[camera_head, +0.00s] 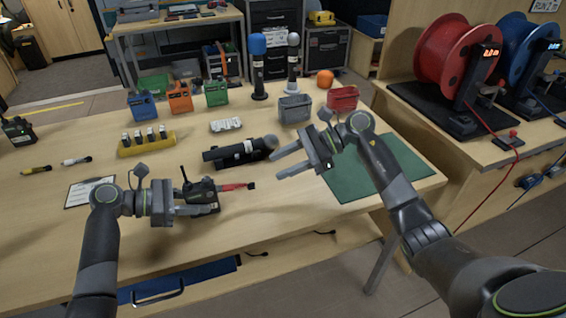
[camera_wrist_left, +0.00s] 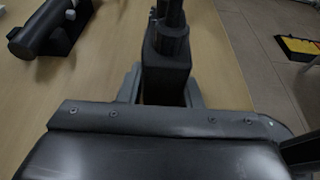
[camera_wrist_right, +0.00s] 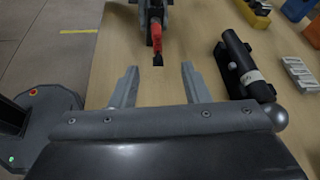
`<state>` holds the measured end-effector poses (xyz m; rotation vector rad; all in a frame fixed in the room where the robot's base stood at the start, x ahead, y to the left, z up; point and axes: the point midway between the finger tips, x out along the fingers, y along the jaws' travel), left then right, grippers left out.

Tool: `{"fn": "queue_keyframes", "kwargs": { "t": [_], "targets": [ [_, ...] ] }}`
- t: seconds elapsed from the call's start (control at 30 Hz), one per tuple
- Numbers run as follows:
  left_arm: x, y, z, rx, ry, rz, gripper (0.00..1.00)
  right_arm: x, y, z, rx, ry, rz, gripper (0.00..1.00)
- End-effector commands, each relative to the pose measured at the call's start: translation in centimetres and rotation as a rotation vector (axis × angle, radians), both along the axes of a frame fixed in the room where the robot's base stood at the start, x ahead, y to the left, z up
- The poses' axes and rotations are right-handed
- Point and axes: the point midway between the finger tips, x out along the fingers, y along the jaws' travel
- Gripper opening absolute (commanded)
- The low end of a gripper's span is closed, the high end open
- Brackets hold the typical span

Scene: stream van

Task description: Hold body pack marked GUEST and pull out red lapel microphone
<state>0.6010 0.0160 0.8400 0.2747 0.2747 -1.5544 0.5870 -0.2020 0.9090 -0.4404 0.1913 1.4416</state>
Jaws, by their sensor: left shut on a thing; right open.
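A dark body pack (camera_head: 203,191) with a short antenna stands near the front of the wooden table; any GUEST marking is unreadable. My left gripper (camera_head: 190,202) is shut on it from the left. The pack also shows between the jaws in the left wrist view (camera_wrist_left: 167,62). A red lapel microphone (camera_head: 232,187) sticks out from the pack's right side, with a dark tip. It shows beyond my fingertips in the right wrist view (camera_wrist_right: 156,35). My right gripper (camera_head: 296,160) is open and empty, to the right of the microphone and apart from it.
A black cylinder in a cradle (camera_head: 240,152) lies behind the pack. A green mat (camera_head: 370,172) is at the right. A yellow holder (camera_head: 147,147), coloured boxes and grey and red bins (camera_head: 342,98) stand farther back. Another dark pack (camera_head: 18,131) is far left.

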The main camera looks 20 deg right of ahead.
Motion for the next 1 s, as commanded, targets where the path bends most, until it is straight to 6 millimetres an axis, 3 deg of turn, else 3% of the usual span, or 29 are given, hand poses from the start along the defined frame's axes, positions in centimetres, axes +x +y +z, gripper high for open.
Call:
{"fn": "queue_keyframes", "kwargs": {
  "t": [0.27,0.7,1.0],
  "targets": [
    [0.0,0.0,0.0,0.000,0.000,0.000,0.06,-0.1,3.0,-0.6,0.014,-0.022,0.030,0.42],
    [0.0,0.0,0.0,0.000,0.000,0.000,0.06,0.8,10.1,-3.5,0.012,-0.020,0.026,0.42],
    [0.0,0.0,0.0,0.000,0.000,0.000,0.06,1.1,11.7,-4.2,0.010,-0.020,0.024,0.42]
  ]
}}
